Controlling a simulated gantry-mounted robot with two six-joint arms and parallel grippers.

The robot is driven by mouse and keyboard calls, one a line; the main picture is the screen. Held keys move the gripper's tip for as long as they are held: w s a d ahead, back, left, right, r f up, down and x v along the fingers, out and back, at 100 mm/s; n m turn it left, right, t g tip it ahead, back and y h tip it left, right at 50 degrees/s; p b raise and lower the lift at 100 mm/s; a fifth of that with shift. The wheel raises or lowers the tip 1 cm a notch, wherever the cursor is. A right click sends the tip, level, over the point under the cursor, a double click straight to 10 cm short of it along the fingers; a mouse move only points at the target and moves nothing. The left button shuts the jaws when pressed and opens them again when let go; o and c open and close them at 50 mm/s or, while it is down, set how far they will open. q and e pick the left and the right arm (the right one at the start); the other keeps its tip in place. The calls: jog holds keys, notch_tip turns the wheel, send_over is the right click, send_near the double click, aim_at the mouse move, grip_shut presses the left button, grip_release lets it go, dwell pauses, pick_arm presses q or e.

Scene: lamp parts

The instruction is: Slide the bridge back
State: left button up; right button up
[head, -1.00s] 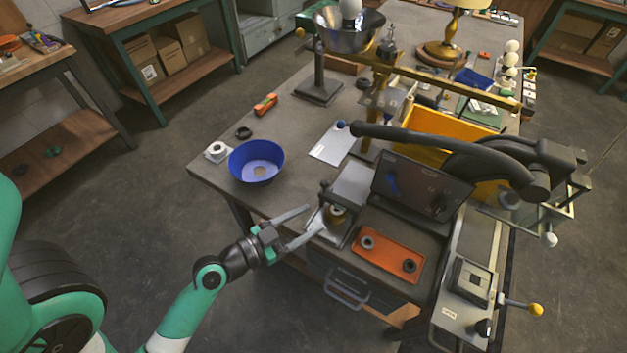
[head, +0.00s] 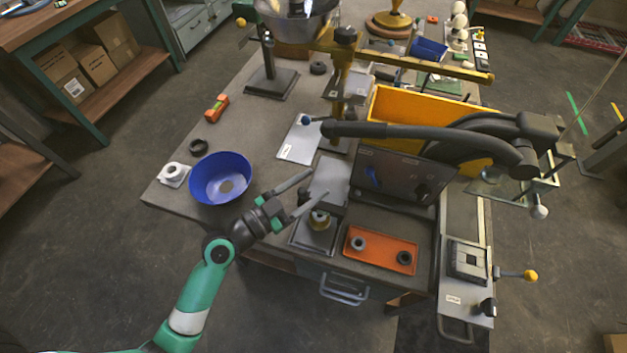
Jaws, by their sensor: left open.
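A long brass-coloured beam (head: 420,60), which looks like the bridge, runs across the bench on an upright post (head: 340,97). A yellow knob (head: 241,22) shows near its left end. My left gripper (head: 318,184) is open, its two fingers apart and pointing right. The beam is well behind the gripper. My right gripper is not in view.
A blue bowl (head: 221,179) stands left of the gripper. A dark panel (head: 399,178) and a curved black arm (head: 420,134) stand to the right. A yellow bin (head: 420,112) is behind them.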

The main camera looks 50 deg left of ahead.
pick_arm(q)
jog(key=shift+w, duration=0.6)
grip_shut()
dwell(1.0)
